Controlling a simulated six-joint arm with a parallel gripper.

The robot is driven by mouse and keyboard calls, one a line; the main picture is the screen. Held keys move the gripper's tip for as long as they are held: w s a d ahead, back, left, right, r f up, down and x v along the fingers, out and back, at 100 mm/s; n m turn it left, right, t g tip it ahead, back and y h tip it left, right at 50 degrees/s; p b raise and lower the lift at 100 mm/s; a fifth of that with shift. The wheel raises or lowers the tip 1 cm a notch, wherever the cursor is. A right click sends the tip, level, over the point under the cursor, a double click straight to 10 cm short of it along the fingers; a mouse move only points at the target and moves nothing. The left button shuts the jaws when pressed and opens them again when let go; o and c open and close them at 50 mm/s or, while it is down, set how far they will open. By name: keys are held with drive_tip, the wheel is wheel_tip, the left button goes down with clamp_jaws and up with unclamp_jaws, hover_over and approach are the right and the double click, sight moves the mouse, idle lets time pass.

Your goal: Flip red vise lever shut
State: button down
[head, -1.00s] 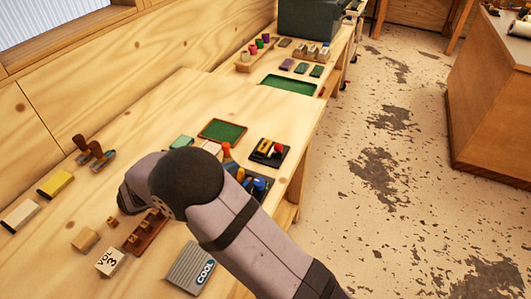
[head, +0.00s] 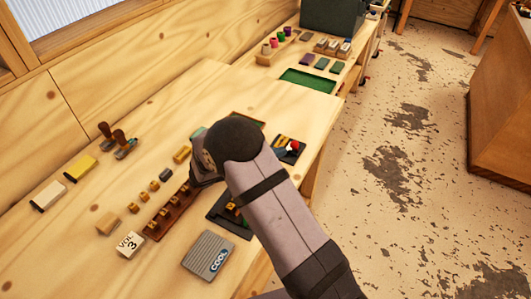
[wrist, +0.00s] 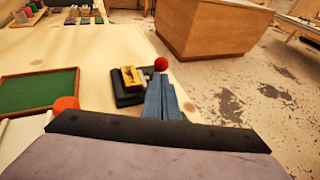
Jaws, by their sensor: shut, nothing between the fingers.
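The vise (head: 282,152) is a small dark block with a yellow part, near the right edge of the bench in the head view. Its red ball-tipped lever (head: 294,146) shows there too. In the wrist view the vise (wrist: 127,98) lies just left of my fingers, and the red ball (wrist: 160,64) shows just past their tips. My gripper (wrist: 161,78) is shut and empty, its grey-blue fingers pointing toward the ball. I cannot tell whether they touch it. The lever's shaft is mostly hidden behind the fingers. In the head view my arm hides the gripper.
A green board (wrist: 38,91) and an orange knob (wrist: 66,103) lie left of my gripper. A wooden rack (head: 170,212) with several pieces and a grey COOL box (head: 209,256) stand nearer. The bench edge drops to the floor just right of the vise.

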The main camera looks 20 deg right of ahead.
sight(295, 147)
drive_tip(key=shift+w+d, duration=0.2)
drive_tip(key=shift+d, duration=0.3)
drive_tip(key=shift+w+d, duration=0.15)
drive_tip(key=shift+d, duration=0.3)
drive_tip(key=shift+r+p, duration=0.15)
drive_tip(key=shift+p, duration=0.35)
drive_tip(key=shift+w+d+r+y+p, duration=0.1)
drive_tip(key=shift+d+r+y+p, duration=0.05)
drive_tip(key=shift+y+p, duration=0.2)
